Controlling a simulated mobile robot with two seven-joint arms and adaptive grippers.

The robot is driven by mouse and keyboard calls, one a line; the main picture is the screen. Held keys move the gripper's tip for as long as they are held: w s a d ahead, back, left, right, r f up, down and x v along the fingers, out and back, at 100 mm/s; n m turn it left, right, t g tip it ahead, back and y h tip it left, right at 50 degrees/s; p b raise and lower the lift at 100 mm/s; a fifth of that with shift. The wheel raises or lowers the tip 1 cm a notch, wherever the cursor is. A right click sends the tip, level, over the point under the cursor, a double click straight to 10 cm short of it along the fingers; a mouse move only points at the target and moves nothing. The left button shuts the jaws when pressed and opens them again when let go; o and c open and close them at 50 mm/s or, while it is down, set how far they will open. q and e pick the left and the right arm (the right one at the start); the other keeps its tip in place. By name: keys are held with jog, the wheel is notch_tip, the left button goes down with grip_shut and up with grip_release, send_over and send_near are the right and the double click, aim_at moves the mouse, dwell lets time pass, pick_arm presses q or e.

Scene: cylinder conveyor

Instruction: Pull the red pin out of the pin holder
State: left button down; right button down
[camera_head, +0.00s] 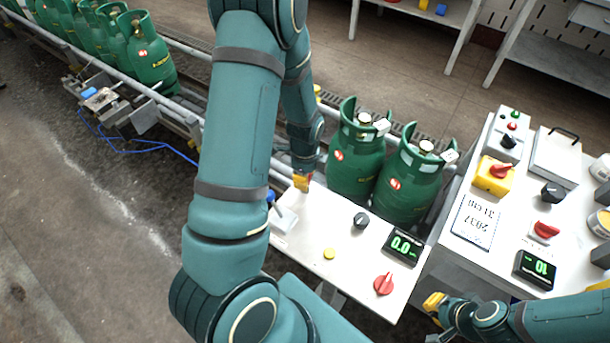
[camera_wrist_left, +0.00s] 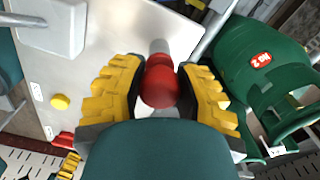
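The red pin (camera_wrist_left: 159,84) has a rounded red head and shows between the yellow fingers of my left gripper (camera_wrist_left: 161,68) in the left wrist view. The fingers close in on both sides of the head and appear to touch it. Behind the head is a short grey cylinder (camera_wrist_left: 159,46), which looks like the pin holder; how deep the pin sits in it is hidden. In the head view my left gripper (camera_head: 302,182) is at the far edge of the white panel, the pin mostly hidden. My right gripper (camera_head: 434,303) is low at the right; its opening is unclear.
Green gas cylinders (camera_head: 357,160) stand close beside my left gripper. A control cabinet (camera_head: 475,255) is at the right.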

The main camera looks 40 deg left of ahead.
pick_arm(q)
jog(key=c, duration=1.6)
grip_release()
grip_shut()
jog(key=shift+r, duration=0.1)
jog(key=shift+r+p, duration=0.6)
jog(key=shift+r, duration=0.1)
jog(key=shift+r, duration=0.15)
jog(key=shift+r+p, duration=0.6)
jog(key=shift+r, duration=0.05)
jog(key=shift+r+p, duration=0.55)
jog(key=shift+r, duration=0.2)
